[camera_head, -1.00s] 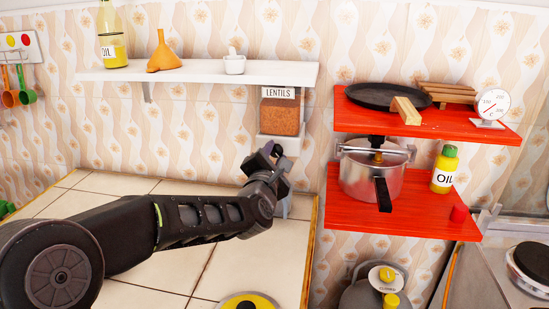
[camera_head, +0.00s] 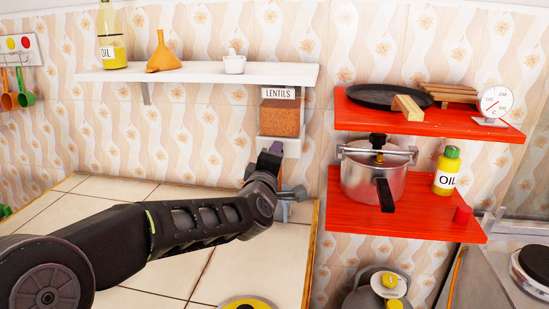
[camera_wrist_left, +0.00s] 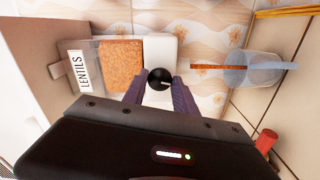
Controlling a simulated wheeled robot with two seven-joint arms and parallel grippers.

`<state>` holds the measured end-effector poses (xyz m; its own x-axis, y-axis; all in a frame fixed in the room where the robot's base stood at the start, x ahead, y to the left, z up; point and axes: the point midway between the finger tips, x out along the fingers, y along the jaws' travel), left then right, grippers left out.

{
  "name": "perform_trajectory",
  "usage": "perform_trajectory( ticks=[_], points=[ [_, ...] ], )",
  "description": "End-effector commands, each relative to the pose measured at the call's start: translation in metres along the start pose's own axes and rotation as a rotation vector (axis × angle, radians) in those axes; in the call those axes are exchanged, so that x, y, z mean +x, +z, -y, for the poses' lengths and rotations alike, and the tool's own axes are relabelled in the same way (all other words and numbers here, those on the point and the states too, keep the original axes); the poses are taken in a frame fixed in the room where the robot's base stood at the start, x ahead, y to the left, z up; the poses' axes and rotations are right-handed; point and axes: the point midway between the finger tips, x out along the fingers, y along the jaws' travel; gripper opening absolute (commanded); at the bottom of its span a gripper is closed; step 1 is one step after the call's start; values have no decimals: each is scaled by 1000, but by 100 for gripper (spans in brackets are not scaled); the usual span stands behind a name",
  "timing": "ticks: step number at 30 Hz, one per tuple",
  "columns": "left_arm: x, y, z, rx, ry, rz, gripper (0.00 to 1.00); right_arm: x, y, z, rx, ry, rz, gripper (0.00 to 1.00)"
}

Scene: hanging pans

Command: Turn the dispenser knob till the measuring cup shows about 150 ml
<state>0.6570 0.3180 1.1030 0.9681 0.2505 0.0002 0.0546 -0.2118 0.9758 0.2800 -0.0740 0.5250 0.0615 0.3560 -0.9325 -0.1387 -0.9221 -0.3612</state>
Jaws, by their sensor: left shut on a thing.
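The lentil dispenser (camera_head: 280,117), a clear box of orange-brown lentils labelled LENTILS with a white lower part, hangs on the wall under the white shelf. Its black round knob (camera_wrist_left: 160,78) shows in the left wrist view. My left gripper (camera_head: 272,150) is shut on the knob, with one finger on each side. A clear bluish measuring cup (camera_wrist_left: 250,68) stands below the outlet, mostly hidden by my arm in the head view. A thin orange-brown streak of lentils runs from the outlet into the cup. The cup's level and marks are not readable. My right gripper is not in view.
A white shelf (camera_head: 200,75) with an oil bottle, funnel and mortar is above my arm. Red shelves (camera_head: 410,222) with a pressure cooker (camera_head: 372,175) and oil bottle stand close on the right. The tiled counter (camera_head: 120,195) lies below my arm.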

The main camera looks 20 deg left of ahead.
Motion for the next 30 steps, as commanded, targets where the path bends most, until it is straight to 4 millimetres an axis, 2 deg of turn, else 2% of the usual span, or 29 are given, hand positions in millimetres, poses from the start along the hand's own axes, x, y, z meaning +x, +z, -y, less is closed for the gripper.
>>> perform_trajectory(
  ticks=[30],
  points=[
    [0, 0, 2, 964, -3, 4, 0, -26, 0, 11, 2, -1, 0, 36]
  ],
)
